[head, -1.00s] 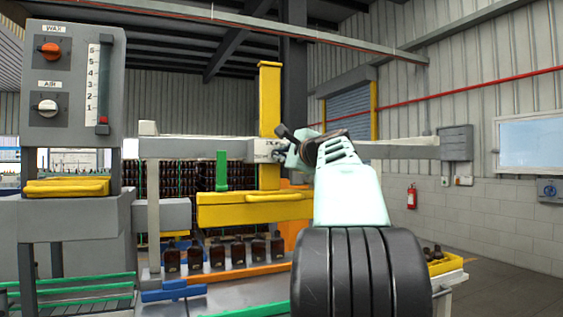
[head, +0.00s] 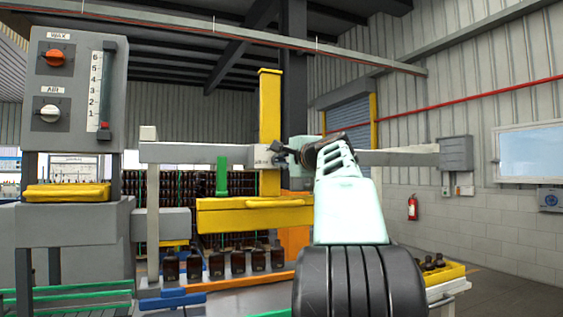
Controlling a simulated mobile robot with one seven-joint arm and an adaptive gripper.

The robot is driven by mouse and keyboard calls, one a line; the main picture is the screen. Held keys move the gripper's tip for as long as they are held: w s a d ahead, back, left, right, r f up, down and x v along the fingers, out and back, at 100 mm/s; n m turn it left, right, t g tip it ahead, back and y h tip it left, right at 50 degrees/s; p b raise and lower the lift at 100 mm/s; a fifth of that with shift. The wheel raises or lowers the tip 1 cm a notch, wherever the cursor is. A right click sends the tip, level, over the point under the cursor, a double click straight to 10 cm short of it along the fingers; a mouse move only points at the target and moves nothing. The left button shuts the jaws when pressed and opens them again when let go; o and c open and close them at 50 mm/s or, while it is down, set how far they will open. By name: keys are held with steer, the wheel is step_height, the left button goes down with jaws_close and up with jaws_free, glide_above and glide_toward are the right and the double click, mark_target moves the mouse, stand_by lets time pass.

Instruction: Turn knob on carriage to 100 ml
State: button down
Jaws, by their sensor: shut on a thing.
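The carriage (head: 262,151) is a pale block with small lettering on the horizontal grey beam, in front of a yellow upright post (head: 269,110). My gripper (head: 278,153) is at the carriage's right side, shut at the knob. The fingers and wrist cover most of the knob, so its pointer and the ml marks cannot be read. The lettering on the block is too small to read. My pale arm reaches up to it from the lower right.
A grey control panel (head: 70,95) with WAX and AIR knobs stands at left. A yellow bar (head: 255,214) with a green post (head: 222,177) hangs below the beam (head: 400,157). Several amber bottles (head: 216,264) stand in a row underneath. A fire extinguisher (head: 412,208) is on the right wall.

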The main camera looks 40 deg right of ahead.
steer(key=c, duration=2)
jaws_free()
steer(key=v, duration=1.2)
steer(key=shift+f, duration=0.1)
